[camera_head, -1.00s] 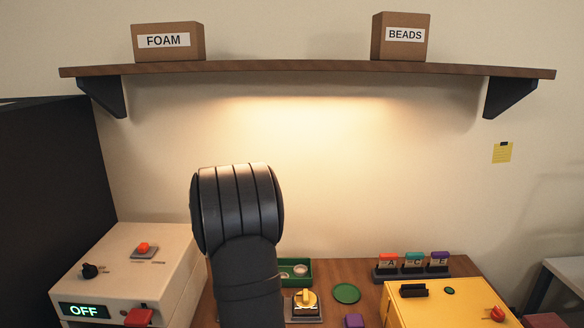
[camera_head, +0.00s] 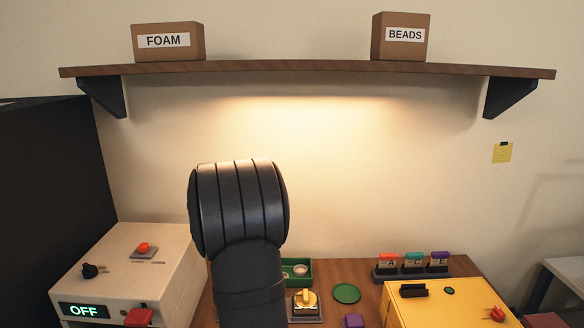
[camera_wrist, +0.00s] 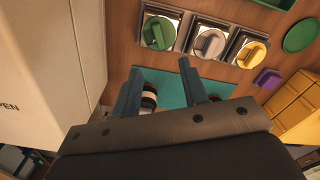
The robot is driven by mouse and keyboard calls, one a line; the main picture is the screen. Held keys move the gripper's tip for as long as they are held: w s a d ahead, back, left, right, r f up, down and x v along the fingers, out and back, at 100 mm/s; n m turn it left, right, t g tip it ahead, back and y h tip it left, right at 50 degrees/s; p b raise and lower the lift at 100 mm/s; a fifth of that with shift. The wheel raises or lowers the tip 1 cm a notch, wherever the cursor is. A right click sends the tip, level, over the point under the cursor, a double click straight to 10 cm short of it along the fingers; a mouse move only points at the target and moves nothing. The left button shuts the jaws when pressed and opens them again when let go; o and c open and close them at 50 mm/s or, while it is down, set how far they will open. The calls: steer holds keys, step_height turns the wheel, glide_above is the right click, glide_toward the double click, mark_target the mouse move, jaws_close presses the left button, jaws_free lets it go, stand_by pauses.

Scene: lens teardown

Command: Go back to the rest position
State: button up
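My gripper (camera_wrist: 160,72) shows in the wrist view with its two fingers well apart and nothing between them. It is above a teal mat (camera_wrist: 172,88) on the wooden table. A black and white cylindrical part (camera_wrist: 148,98) shows just beside the left finger, partly hidden by it. A small dark part is by the right finger, mostly hidden. In the head view my arm stands upright at centre left and my gripper is hidden.
Three knobs, grey-green (camera_wrist: 159,33), grey (camera_wrist: 208,43) and yellow (camera_wrist: 250,54), line the table past the fingers. A white box reading OFF (camera_head: 90,290) stands left, a yellow box (camera_head: 450,305) right. A shelf (camera_head: 300,68) spans the wall above.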

stand_by(0.3)
step_height(320, 180, down, 9)
steer(key=shift+f, duration=0.15)
stand_by(0.4)
steer(key=shift+f, duration=1.5)
stand_by(0.3)
steer(key=shift+c, duration=0.4)
